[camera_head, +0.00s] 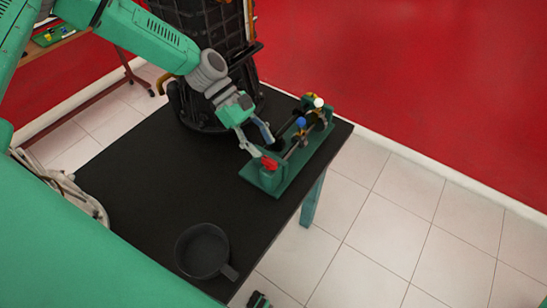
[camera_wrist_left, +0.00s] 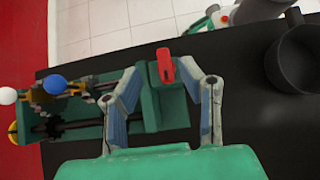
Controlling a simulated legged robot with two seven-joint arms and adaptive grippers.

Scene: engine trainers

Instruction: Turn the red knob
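The red knob (camera_head: 270,163) sits on the near end of a green valve rig (camera_head: 286,183) on the black table. It also shows in the left wrist view (camera_wrist_left: 165,66), upright on a green block. My left gripper (camera_head: 264,149) is open, just beside the knob in the head view. In the left wrist view its two fingers (camera_wrist_left: 158,72) stand on either side of the knob, with gaps visible; I cannot tell their height over it. What seems to be my right gripper (camera_wrist_left: 207,19) shows small at the top of the left wrist view; its fingers are unclear.
The rig also carries a blue knob (camera_head: 300,122), a white knob (camera_head: 318,102) and yellow parts. A dark pan (camera_head: 203,250) lies at the table's near edge. A large black engine piece stands behind my left arm. The table's middle is clear.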

